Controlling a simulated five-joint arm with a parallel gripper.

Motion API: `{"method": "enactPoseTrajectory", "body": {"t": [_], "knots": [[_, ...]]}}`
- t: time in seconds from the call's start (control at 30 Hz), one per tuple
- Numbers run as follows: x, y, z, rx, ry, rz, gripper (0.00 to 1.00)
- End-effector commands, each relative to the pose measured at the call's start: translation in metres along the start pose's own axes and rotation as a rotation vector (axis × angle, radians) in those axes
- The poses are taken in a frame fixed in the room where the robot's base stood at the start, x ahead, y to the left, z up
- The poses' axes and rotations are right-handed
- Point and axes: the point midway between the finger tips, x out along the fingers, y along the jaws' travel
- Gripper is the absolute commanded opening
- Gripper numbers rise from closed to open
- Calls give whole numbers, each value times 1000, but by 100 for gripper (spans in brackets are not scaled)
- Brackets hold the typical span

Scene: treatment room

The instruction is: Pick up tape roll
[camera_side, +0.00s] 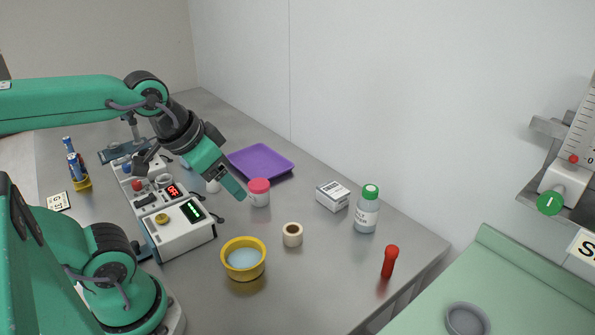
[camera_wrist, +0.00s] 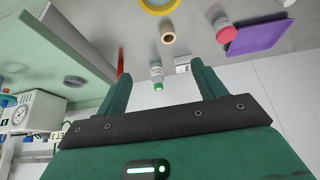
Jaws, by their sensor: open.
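The tape roll (camera_side: 292,239) is a small cream roll with a dark hole in its top. It stands on the grey table, right of the yellow bowl. It also shows near the top of the wrist view (camera_wrist: 168,39). My gripper (camera_side: 234,191) is above the table, up and left of the tape roll in the side view and apart from it. In the wrist view my gripper (camera_wrist: 160,76) has its two green fingers spread with nothing held between them; the tape roll lies beyond the tips.
The yellow bowl (camera_side: 244,272) holds something pale blue. A red-lidded jar (camera_side: 259,197), a purple tray (camera_side: 262,162), a white box (camera_side: 332,196), a green-capped bottle (camera_side: 366,216) and a red-capped tube (camera_side: 389,263) stand around. White devices (camera_side: 183,243) are on the left.

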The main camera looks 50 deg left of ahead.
Motion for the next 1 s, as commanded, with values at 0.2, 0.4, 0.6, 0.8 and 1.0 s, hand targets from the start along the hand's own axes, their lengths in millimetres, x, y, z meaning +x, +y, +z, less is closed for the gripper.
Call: {"method": "enactPoseTrajectory", "body": {"t": [0.2,0.4,0.6,0.8,1.0], "knots": [[2,0,-3,-4,-9,-1,70],[12,-2,-14,-19,-50,-3,70],[32,-4,-31,-43,-115,-8,70],[59,-6,-48,-71,-187,-13,70],[91,-10,-62,-99,-257,-20,70]]}}
